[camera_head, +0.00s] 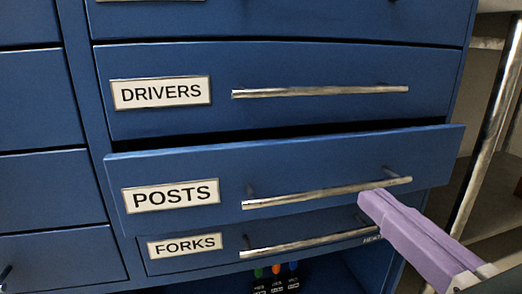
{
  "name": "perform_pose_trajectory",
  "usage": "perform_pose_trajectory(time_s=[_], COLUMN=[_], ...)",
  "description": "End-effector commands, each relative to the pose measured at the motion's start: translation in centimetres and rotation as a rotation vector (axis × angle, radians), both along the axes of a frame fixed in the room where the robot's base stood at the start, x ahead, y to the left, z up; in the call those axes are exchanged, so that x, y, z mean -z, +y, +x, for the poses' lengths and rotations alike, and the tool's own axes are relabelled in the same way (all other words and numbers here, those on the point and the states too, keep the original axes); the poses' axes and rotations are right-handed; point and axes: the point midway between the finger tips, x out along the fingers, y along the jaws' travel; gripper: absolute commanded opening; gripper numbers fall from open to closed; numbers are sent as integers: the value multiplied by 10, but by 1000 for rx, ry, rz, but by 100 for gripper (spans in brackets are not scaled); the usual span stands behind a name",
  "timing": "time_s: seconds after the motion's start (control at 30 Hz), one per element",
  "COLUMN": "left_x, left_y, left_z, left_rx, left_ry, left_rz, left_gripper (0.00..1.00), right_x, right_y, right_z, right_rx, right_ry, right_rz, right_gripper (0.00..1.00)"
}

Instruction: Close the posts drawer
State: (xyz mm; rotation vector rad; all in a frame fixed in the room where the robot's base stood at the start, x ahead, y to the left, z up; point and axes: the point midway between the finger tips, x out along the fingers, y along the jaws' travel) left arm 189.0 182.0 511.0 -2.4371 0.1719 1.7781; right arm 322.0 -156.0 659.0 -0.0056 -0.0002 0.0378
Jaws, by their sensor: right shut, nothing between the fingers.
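The blue posts drawer (285,178), with a white "POSTS" label (170,195), stands pulled out a little from the cabinet. A dark gap shows above its top edge. Its silver bar handle (326,193) runs across the right half of its front. My right gripper (368,200) comes in from the lower right with pale purple fingers. The fingers are shut and empty. Their tips are at the right part of the posts handle, just below the bar; I cannot tell whether they touch it. My left gripper is not in view.
The drivers drawer (280,72) above appears flush with the cabinet. The forks drawer (200,262) lies below, partly covered by the posts drawer. Small coloured-handled items (276,270) show beneath. A metal frame leg (488,125) stands at the right.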

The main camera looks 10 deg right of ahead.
Motion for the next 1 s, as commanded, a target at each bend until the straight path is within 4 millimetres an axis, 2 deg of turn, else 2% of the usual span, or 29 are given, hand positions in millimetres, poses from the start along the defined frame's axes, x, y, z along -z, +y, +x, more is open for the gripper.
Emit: perform_pose_trajectory(time_s=[0.03,0.2,0.4,0.6,0.8,1.0], left_x=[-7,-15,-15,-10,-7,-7], left_y=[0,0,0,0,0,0], left_z=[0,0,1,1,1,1], left_rx=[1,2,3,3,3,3], left_ry=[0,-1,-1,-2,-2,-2], left_rz=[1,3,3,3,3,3], left_gripper=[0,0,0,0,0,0], right_x=[-5,-5,-2,-1,0,-1], right_y=[0,1,2,3,3,3], right_z=[8,40,79,110,125,127], right_rx=[0,1,3,3,4,3], right_ry=[-3,-4,-3,-2,1,1], right_rz=[0,1,3,3,3,5], right_gripper=[0,0,0,0,0,0])
